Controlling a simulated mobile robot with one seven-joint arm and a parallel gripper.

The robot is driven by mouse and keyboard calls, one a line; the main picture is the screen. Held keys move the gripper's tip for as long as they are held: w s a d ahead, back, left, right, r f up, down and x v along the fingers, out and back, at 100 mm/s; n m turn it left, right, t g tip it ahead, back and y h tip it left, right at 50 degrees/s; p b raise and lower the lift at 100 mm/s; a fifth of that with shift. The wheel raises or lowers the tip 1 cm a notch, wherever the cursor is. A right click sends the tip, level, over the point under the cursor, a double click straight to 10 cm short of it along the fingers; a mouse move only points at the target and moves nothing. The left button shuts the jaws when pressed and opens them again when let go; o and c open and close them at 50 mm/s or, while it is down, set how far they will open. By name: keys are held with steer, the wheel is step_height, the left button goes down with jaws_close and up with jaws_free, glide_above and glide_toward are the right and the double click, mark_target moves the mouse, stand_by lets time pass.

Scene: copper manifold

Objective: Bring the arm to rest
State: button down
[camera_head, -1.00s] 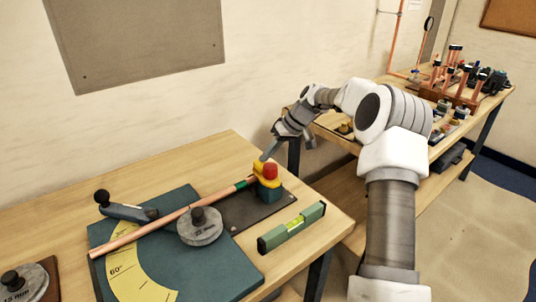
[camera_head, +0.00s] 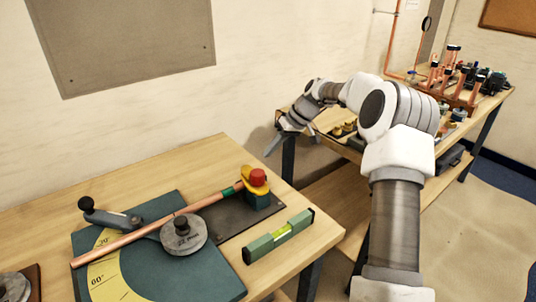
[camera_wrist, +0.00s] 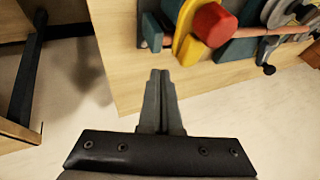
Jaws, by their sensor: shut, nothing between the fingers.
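My gripper (camera_head: 274,147) is in the air beyond the right end of the near bench (camera_head: 170,165), in front of the gap between the two benches. In the wrist view my gripper (camera_wrist: 159,76) has its two fingers together, with nothing between them. A copper pipe (camera_head: 150,236) lies across the green bending plate (camera_head: 205,283) on the near bench. A yellow clamp with a red knob (camera_head: 257,177) stands at the pipe's far end. In the wrist view the red knob (camera_wrist: 214,24) is beyond and to the right of the fingertips, apart from them.
A green spirit level (camera_head: 278,237) lies near the near bench's right edge. The far bench (camera_head: 330,118) carries copper fittings and a rack of upright pipes (camera_head: 453,80); my arm partly hides it. A wall panel (camera_head: 125,45) hangs behind the near bench.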

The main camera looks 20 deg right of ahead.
steer(key=v, duration=0.8)
steer(key=s+a+r+h, duration=0.2)
steer(key=s+a+r, duration=0.15)
steer(key=s, duration=0.25)
steer(key=s+a+r+m+h+p, duration=0.1)
steer(key=s+a+r, duration=0.25)
steer(key=s, duration=0.25)
steer(key=s+a+r+h, duration=0.2)
steer(key=s+a+r, duration=0.1)
steer(key=s+a, duration=0.3)
steer(key=s+d+f+m+t, duration=0.1)
steer(key=s, duration=0.9)
steer(key=s+d+f+m+t+h, duration=0.1)
steer(key=s+f+m+t, duration=0.1)
steer(key=s, duration=0.8)
steer(key=shift+s+d, duration=0.25)
steer(key=shift+d, duration=0.05)
